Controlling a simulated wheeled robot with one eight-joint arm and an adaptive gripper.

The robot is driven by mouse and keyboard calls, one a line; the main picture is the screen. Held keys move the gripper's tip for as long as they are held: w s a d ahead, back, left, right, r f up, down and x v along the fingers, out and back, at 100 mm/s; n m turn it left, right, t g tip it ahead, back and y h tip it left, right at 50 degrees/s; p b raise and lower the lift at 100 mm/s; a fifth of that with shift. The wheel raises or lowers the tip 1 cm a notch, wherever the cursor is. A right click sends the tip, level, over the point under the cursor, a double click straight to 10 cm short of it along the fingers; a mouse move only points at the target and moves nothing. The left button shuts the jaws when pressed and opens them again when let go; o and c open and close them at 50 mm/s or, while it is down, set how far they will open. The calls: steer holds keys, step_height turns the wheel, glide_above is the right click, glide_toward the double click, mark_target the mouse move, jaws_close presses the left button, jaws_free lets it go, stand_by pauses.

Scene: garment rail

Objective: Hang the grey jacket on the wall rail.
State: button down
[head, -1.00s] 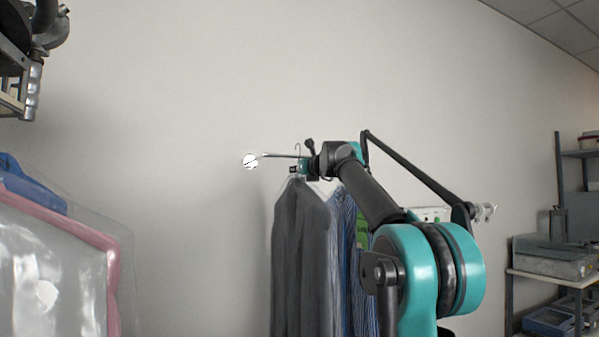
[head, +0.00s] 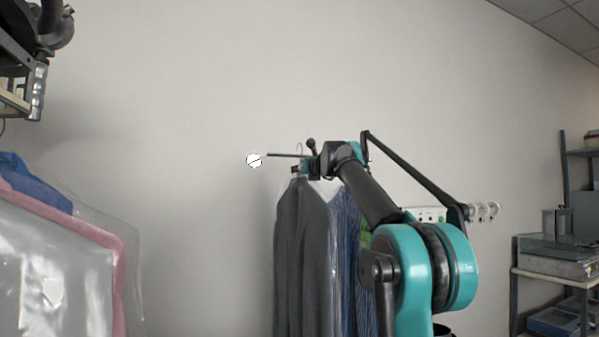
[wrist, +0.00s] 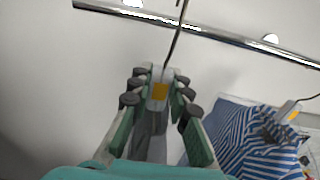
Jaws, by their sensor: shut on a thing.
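The grey jacket (head: 302,250) hangs upright from a hanger in front of the wall. My gripper (head: 301,170) is shut on the hanger's neck, just above the jacket's shoulders. In the wrist view my gripper (wrist: 158,88) closes around the neck by a yellow-orange tag, with grey cloth (wrist: 150,145) below. The wall rail (head: 284,155) runs behind the hanger hook (head: 299,148). In the wrist view the hook (wrist: 175,45) crosses the rail (wrist: 225,40), its tip above it; I cannot tell whether it rests on the rail.
A blue striped shirt (head: 346,250) hangs close right of the jacket; it also shows in the wrist view (wrist: 250,140). A round wall mount (head: 254,160) ends the rail at left. Plastic-covered garments (head: 60,270) stand at lower left, shelving (head: 555,265) at right.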

steer(key=shift+w+a, duration=0.1)
steer(key=shift+w, duration=0.05)
steer(key=shift+x, duration=2.3)
steer(key=shift+f, duration=1.35)
steer(key=c, duration=1.3)
jaws_free()
steer(key=shift+c, duration=0.2)
steer(key=v, duration=1.2)
steer(key=shift+r, duration=0.1)
steer(key=shift+o, duration=1.1)
